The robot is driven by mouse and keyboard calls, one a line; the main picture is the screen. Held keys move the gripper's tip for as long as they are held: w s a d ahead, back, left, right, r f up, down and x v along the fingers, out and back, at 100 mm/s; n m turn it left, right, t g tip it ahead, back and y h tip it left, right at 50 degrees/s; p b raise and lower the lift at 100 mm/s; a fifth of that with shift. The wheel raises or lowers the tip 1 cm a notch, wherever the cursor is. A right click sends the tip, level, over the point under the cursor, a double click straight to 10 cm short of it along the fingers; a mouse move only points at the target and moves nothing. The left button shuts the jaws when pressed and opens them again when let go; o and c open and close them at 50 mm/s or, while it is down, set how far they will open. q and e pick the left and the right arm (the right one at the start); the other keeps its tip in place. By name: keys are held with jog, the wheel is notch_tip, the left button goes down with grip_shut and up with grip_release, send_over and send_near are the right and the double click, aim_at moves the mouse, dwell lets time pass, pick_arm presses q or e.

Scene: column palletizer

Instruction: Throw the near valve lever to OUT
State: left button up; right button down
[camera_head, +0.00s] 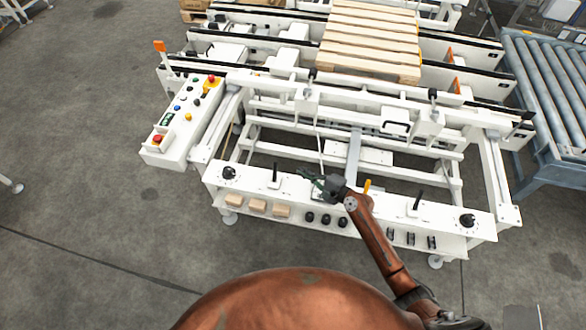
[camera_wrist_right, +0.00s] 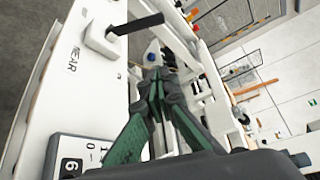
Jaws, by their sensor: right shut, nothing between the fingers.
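The near valve lever (camera_wrist_right: 137,24) is a black handle on a white block, beside the printed word NEAR, in the upper left of the right wrist view. In the head view it appears to be the upright black lever (camera_head: 275,173) on the front rail, left of my gripper. My right gripper (camera_head: 308,176) is over the rail, to the right of that lever and apart from it. Its green and dark fingers (camera_wrist_right: 157,82) are shut and empty in the wrist view. I see no OUT mark. My left gripper is not in view.
The white front rail (camera_head: 245,182) also carries a yellow lever (camera_head: 367,186), another black lever (camera_head: 417,200) and black knobs. Wooden blocks (camera_head: 257,206) lie on the shelf below. A control box (camera_head: 180,125) stands at left, a pallet (camera_head: 370,40) behind.

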aim_at(275, 172)
jog(key=w+a, duration=0.1)
jog(key=a, duration=0.1)
jog(key=w+a, duration=0.1)
jog(key=a, duration=0.2)
jog(key=w+a, duration=0.1)
jog(key=a, duration=0.1)
jog(key=shift+w+a+f, duration=0.15)
jog(key=shift+w+a, duration=0.15)
jog(key=shift+w, duration=0.1)
jog(key=shift+s+a, duration=0.15)
jog(key=shift+s, duration=0.1)
jog(key=shift+a+p, duration=0.1)
jog(key=shift+p, duration=0.2)
jog(key=shift+s+f, duration=0.1)
